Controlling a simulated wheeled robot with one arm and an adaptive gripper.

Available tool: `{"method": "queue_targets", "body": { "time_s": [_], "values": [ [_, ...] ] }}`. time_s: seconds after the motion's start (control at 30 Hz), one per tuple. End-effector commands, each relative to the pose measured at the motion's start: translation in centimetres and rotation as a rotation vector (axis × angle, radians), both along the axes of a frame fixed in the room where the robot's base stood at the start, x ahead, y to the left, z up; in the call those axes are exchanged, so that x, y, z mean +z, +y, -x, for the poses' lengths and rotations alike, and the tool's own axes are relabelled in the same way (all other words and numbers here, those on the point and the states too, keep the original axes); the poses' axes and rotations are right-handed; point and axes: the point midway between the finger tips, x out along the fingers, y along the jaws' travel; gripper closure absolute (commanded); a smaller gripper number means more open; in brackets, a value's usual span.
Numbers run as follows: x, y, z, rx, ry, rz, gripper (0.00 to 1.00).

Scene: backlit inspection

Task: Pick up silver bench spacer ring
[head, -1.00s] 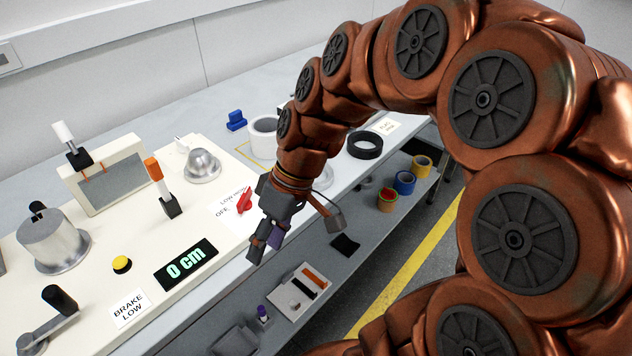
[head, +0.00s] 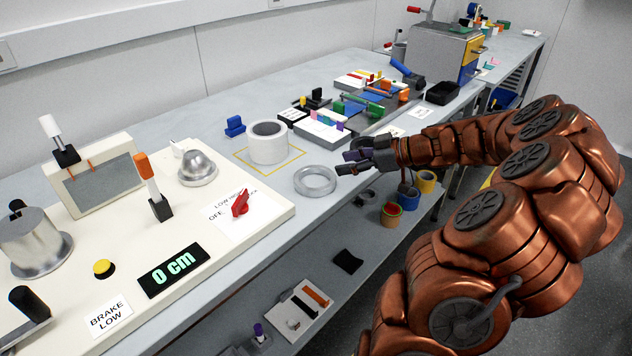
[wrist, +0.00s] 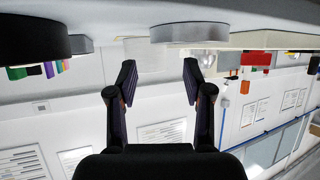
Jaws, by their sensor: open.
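The silver bench spacer ring (head: 315,180) lies flat on the grey bench, right of the white cylinder. It shows whole in the head view. My gripper (head: 346,163) is open and empty, just right of the ring, with its fingers pointing left towards it and apart from it. In the wrist view, which looks upside down, the open fingers (wrist: 160,82) stand apart with nothing between them. A pale grey ring edge (wrist: 190,33), which looks like the spacer ring, lies beyond the fingertips near the top.
The white cylinder (head: 268,146) stands in a yellow outlined square. A black ring (wrist: 35,40) shows at the wrist view's upper left. The cream panel (head: 265,225) with a red knob (head: 240,203) is left of the ring. Tape rolls (head: 408,196) sit on the lower shelf.

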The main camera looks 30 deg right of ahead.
Motion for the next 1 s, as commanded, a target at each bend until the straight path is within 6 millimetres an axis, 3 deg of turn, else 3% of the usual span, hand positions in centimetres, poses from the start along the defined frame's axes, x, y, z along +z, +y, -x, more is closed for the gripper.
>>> {"method": "queue_targets", "body": {
  "time_s": [0.6,0.9,1.0],
  "values": [
    [-3.0,3.1,-5.1,0.003,0.006,-0.002,0.49],
    [-3.2,3.2,-5.4,0.003,0.003,0.001,0.49],
    [-3.2,3.2,-5.4,0.002,0.004,0.0,0.6]
  ]
}}
